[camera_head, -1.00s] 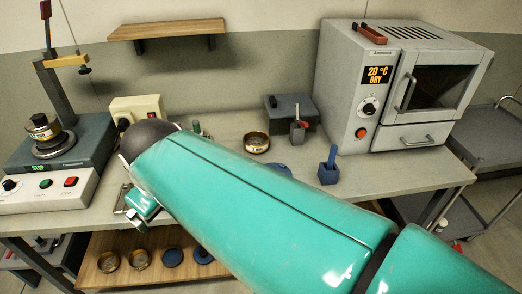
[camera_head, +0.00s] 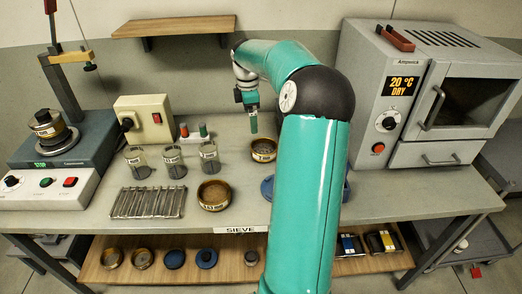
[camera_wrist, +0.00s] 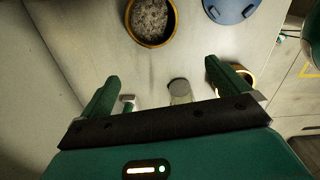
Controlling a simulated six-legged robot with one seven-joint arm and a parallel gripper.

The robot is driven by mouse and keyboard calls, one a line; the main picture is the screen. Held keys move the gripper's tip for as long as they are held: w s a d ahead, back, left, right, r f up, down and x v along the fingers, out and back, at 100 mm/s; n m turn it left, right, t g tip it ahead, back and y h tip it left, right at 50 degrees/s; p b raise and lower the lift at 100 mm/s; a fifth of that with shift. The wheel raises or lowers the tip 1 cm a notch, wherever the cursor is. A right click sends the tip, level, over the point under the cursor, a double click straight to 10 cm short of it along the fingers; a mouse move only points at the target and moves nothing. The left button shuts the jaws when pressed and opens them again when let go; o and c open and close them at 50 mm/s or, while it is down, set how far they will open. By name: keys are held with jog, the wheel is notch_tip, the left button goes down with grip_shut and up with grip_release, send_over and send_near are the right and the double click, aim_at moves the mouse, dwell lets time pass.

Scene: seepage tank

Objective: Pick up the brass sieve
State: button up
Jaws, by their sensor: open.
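A round brass sieve (camera_head: 263,150) stands on the bench near the back, just below my gripper (camera_head: 252,122) in the head view. In the wrist view a brass-rimmed sieve (camera_wrist: 152,22) holding grey grainy material lies ahead of the fingers. A second brass sieve (camera_head: 213,195) with a white label stands nearer the front; in the wrist view a brass rim (camera_wrist: 246,77) shows partly behind the right finger. I cannot tell which brass sieve is meant. My gripper also shows in the wrist view (camera_wrist: 168,84), its fingers wide apart with nothing held.
Several glass beakers (camera_head: 173,162) and a wire rack (camera_head: 148,203) stand left of the sieves. A blue disc (camera_head: 267,188) lies partly behind my arm. An oven (camera_head: 425,90) stands right, a shaker (camera_head: 62,140) left. More sieves (camera_head: 143,259) sit on the lower shelf.

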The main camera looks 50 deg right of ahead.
send_near(264, 151)
jog(key=shift+d+f+y, duration=0.15)
jog(key=shift+f+y, duration=0.15)
jog(key=shift+f, duration=0.55)
jog(key=shift+s+f, duration=0.1)
jog(key=shift+f, duration=2.95)
jog(key=c, duration=0.8)
jog(key=shift+o, duration=0.2)
jog(key=shift+r, duration=0.1)
